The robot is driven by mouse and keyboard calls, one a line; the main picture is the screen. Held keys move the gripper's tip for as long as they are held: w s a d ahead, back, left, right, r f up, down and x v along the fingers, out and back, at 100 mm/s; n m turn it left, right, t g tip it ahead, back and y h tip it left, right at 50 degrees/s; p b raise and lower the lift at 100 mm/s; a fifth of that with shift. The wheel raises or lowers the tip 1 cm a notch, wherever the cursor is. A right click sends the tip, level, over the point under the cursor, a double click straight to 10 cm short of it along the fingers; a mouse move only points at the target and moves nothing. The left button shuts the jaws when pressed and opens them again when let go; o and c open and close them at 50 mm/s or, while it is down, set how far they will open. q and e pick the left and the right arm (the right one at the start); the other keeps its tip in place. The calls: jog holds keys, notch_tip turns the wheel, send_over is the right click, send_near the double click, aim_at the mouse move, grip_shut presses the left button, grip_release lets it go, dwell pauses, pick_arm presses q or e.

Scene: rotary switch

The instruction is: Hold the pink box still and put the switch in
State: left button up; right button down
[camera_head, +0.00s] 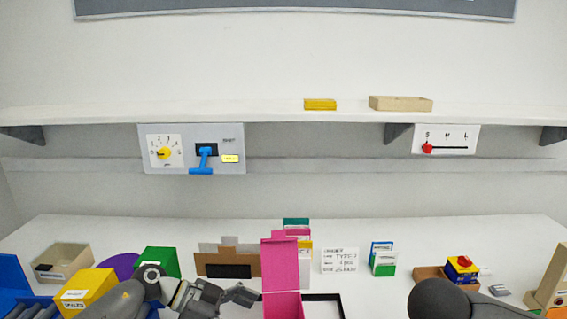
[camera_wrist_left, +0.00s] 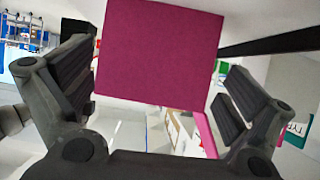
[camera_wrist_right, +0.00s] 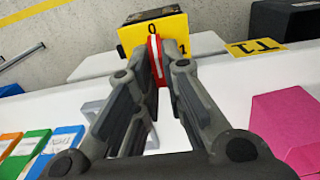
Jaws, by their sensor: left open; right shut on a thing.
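The pink box (camera_head: 283,306) stands at the table's near middle with its lid (camera_head: 280,262) upright. My left gripper (camera_head: 240,294) is just left of it. In the left wrist view a pink panel of the box (camera_wrist_left: 160,55) lies ahead between the spread fingers of my open left gripper (camera_wrist_left: 165,85); contact is unclear. My right gripper (camera_wrist_right: 157,62) is shut on the red knob of a yellow and black rotary switch (camera_wrist_right: 135,38), marked 0 and 1.
A yellow box (camera_head: 88,290), green box (camera_head: 157,262) and beige bin (camera_head: 62,262) stand at left. A white sign (camera_head: 340,261) and small coloured boxes (camera_head: 383,258) stand behind. A wall panel (camera_head: 191,148) hangs below the shelf.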

aim_at(287, 305)
pick_arm(q)
jog(key=b+x, duration=0.2)
jog(key=x, duration=0.1)
jog(key=shift+f, duration=0.25)
pick_arm(e)
notch_tip(287, 305, down, 3)
pick_arm(q)
jog(key=d, duration=0.1)
jog(key=d+p, duration=0.1)
jog(key=shift+d+f, duration=0.3)
jog(key=shift+d, duration=0.05)
pick_arm(e)
jog(key=shift+r, duration=0.8)
pick_arm(q)
jog(key=shift+d+f+p, duration=0.3)
jog(key=shift+d+p, duration=0.1)
jog(key=shift+d, duration=0.05)
pick_arm(e)
jog(key=shift+r, duration=0.15)
pick_arm(q)
jog(key=shift+d+f, duration=0.15)
jog(key=shift+f, duration=0.05)
jog(key=c, duration=1.5)
pick_arm(e)
jog(key=shift+a, duration=0.1)
pick_arm(q)
jog(key=shift+c, duration=0.3)
jog(key=o, duration=1)
jog(key=shift+d, duration=0.1)
